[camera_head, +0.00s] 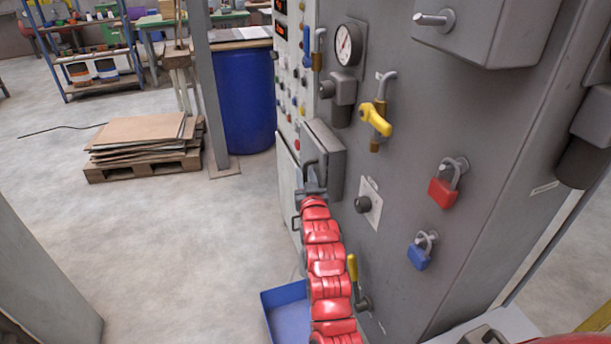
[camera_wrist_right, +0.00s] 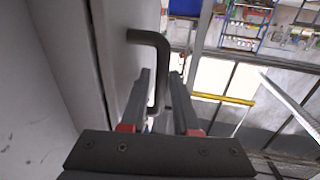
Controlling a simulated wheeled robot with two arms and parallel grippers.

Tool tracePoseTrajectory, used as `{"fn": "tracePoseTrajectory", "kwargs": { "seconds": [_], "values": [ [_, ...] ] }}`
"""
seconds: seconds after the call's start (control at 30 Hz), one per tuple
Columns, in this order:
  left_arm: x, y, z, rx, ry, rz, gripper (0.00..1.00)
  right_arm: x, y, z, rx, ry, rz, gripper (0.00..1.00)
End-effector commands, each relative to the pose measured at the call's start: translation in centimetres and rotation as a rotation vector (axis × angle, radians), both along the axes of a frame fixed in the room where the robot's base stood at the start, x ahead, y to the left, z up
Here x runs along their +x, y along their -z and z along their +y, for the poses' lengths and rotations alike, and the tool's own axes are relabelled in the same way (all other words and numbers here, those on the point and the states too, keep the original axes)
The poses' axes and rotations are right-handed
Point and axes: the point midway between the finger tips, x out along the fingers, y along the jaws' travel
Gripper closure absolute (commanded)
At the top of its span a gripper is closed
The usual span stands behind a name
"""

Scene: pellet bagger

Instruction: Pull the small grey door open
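The small grey door (camera_head: 325,149) stands out from the side of the grey cabinet, with a dark bar handle (camera_head: 309,172) on its front. Whether it is shut or slightly ajar is not clear. My right gripper (camera_head: 311,192), at the end of the red arm, is at this handle. In the right wrist view the bent handle (camera_wrist_right: 162,68) runs between the two fingers of the right gripper (camera_wrist_right: 160,80). The fingers stand apart, one on each side, with a gap showing beside the bar; firm contact is not visible. My left gripper is out of view.
The cabinet face (camera_head: 400,160) carries a yellow valve handle (camera_head: 376,119), a gauge (camera_head: 347,44), a red padlock (camera_head: 443,192) and a blue padlock (camera_head: 419,256). A blue bin (camera_head: 285,296) stands below. Open floor (camera_head: 190,250) lies left of the door.

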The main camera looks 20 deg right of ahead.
Motion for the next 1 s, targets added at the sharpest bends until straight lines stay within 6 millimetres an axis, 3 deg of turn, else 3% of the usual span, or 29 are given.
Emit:
{"fn": "tracePoseTrajectory", "kwargs": {
  "seconds": [0.03,0.2,1.0],
  "values": [
    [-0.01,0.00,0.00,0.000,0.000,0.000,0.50,-0.01,0.01,0.01,0.000,0.000,0.000,0.71],
    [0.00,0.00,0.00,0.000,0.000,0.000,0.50,-0.02,0.02,0.02,0.000,0.000,0.000,1.00],
    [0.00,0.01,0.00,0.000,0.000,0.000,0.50,-0.03,0.07,0.04,0.000,0.000,0.002,1.00]
  ]
}}
